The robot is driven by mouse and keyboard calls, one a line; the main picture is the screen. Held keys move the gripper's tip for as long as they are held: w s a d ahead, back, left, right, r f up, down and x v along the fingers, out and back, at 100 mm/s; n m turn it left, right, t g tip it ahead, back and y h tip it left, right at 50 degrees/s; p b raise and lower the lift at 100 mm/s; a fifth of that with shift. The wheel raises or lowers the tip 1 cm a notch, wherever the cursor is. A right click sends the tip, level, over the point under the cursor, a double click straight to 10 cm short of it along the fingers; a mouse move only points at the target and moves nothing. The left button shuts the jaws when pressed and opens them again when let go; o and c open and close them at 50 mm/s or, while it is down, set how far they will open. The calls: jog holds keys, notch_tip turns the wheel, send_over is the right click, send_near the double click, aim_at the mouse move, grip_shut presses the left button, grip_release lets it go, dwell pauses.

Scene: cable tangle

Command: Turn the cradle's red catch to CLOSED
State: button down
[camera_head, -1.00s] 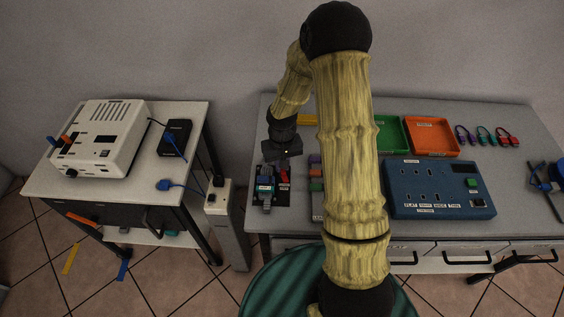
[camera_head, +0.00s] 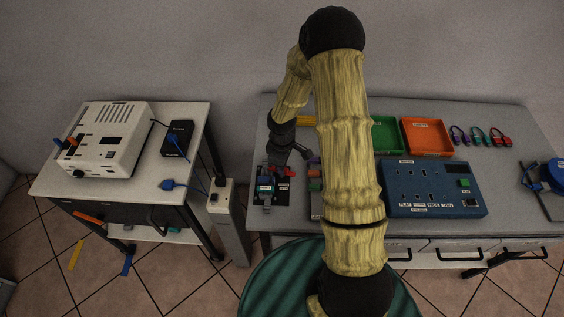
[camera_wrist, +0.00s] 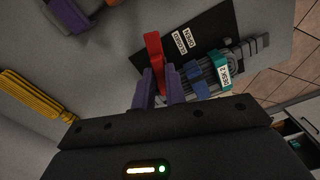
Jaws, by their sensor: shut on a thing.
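The cradle is a black plate (camera_wrist: 208,30) with two small white labels in the wrist view. It also shows in the head view (camera_head: 283,191), left on the bench. Its red catch (camera_wrist: 154,48) is a bar standing up between the purple fingers of my gripper (camera_wrist: 160,88), which is shut on it. The catch also shows in the head view (camera_head: 288,172), below my wrist. A cable end with grey, blue and teal parts (camera_wrist: 222,68) lies in the cradle, beside the right finger. I cannot tell which label the catch points at.
A yellow ribbed piece (camera_wrist: 36,95) lies to the left in the wrist view. In the head view, a blue socket panel (camera_head: 430,190), a green tray (camera_head: 385,137) and an orange tray (camera_head: 428,137) are right of my arm. A side table (camera_head: 55,185) stands left.

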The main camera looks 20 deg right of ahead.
jog(key=shift+w+a+r+n+p, duration=0.1)
jog(key=shift+n+p, duration=0.2)
jog(key=shift+n, duration=0.55)
jog(key=shift+w+n+p, duration=0.1)
jog(key=shift+n+p, duration=0.2)
jog(key=shift+n, duration=0.55)
jog(key=c, duration=1.4)
grip_release()
jog(key=shift+s, duration=0.1)
jog(key=shift+c, duration=0.2)
notch_tip(320, 180, up, 17)
jog(key=shift+r, duration=0.15)
